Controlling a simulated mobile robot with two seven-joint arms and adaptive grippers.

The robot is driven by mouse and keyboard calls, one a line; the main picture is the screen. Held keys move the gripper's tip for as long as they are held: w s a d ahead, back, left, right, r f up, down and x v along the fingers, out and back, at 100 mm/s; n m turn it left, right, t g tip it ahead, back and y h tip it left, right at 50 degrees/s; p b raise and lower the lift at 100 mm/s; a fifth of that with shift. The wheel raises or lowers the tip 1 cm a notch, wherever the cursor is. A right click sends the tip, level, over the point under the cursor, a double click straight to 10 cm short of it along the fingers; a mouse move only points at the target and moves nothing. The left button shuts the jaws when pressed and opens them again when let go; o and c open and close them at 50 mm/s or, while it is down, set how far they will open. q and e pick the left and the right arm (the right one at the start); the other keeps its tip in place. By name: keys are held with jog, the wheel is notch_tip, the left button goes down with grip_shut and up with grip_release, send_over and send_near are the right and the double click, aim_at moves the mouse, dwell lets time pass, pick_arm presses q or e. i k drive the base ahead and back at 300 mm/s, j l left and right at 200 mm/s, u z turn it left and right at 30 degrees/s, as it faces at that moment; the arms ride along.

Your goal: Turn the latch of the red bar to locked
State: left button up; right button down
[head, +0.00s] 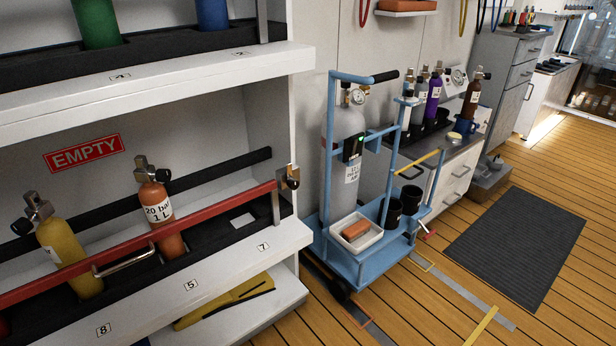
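The red bar (215,207) runs across the front of the shelf marked EMPTY, rising towards the right. A silver handle (124,262) is fixed to it. At its right end, by the shelf's white side post, is a brass-and-dark latch piece (289,178); its setting is too small to tell. Behind the bar stand an orange cylinder (160,204) labelled 20 bar 1 L and a yellow cylinder (62,250), both leaning slightly. Neither of my grippers is in view.
A blue cart (360,268) with a grey cylinder (344,140) stands close right of the shelf. An upper shelf (160,80) overhangs the bar. A counter (455,165) with several cylinders stands behind the cart. A dark mat (515,245) lies on the open wooden floor.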

aim_at(291, 183)
jog(key=i+l, duration=0.2)
jog(key=l, duration=0.15)
jog(key=i+l+u, duration=0.15)
jog(key=l, duration=0.2)
jog(key=i+l, duration=0.25)
jog(key=l+u, duration=0.05)
jog(key=l, duration=0.05)
